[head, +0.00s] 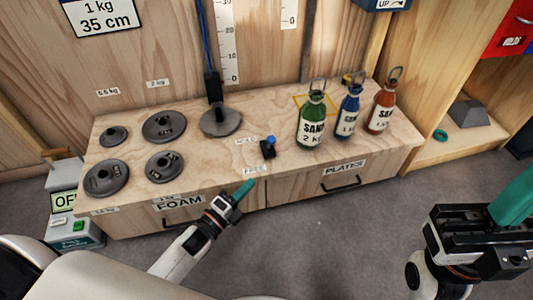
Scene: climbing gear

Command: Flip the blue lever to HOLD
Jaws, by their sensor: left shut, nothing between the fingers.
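The small lever (268,149) stands on the wooden bench top near its front edge, with a dark base and a blue knob (271,140). The knob sits at the far side of the base. A small label, seemingly HOLD (246,141), lies to its back left; another, seemingly FREE (256,170), lies in front of it. My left gripper (246,187) is shut and empty, its teal fingertips in front of and left of the lever, apart from it. My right gripper (511,203) is at the right edge; its fingertips are partly cut off.
Several grey weight plates (164,127) lie on the bench's left side. A grey disc (220,121) sits below a blue cord. Green (312,122), blue (348,112) and orange (381,108) sand bottles stand right of the lever. The drawer handle (342,184) is on the bench front.

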